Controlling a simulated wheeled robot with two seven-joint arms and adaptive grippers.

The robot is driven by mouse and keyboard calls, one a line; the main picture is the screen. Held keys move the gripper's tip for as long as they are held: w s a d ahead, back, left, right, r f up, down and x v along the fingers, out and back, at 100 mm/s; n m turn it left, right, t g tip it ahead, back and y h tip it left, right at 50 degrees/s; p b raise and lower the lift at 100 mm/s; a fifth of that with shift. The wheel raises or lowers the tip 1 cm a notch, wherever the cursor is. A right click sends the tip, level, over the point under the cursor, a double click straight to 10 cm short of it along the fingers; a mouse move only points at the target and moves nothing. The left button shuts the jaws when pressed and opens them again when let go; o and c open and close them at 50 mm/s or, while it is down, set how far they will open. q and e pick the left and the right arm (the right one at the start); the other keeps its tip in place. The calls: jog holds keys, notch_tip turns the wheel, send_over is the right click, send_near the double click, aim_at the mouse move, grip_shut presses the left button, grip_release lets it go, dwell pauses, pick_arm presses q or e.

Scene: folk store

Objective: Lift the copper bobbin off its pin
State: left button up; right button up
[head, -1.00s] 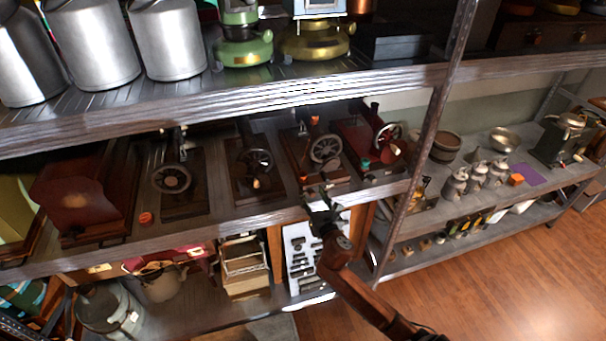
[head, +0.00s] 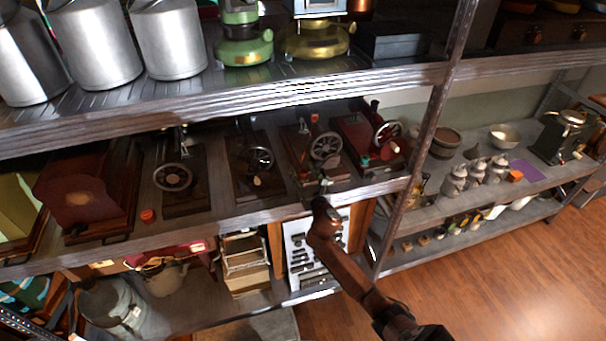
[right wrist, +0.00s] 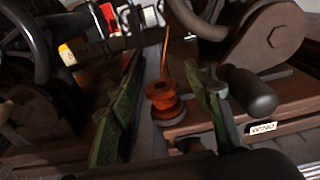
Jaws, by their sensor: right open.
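The copper bobbin (right wrist: 162,97) shows in the right wrist view as an orange-brown spool, with a thin pin rising from its top. It sits above a small grey round base beside a brown machine base. My right gripper (right wrist: 162,76) is open, with one green-dark finger to each side of the bobbin; visible gaps separate them from it. In the head view, my right gripper (head: 324,188) is at the front of the middle shelf, before the third sewing machine (head: 325,146), and largely hidden by its own arm. My left gripper is not in view.
Other sewing machines stand to the left (head: 173,176) and right (head: 388,134). A dark crank handle (right wrist: 248,92) is close beside the right finger. The upper shelf edge (head: 230,97) runs above. A small orange spool (head: 147,215) lies farther left.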

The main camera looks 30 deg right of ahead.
jog(key=c, duration=1.2)
jog(key=shift+r, duration=0.45)
jog(key=s+a+r+b, duration=0.1)
jog(key=s+a+r, duration=0.7)
jog(key=s+r, duration=0.3)
jog(key=shift+s+r, duration=0.25)
jog(key=shift+r, duration=0.3)
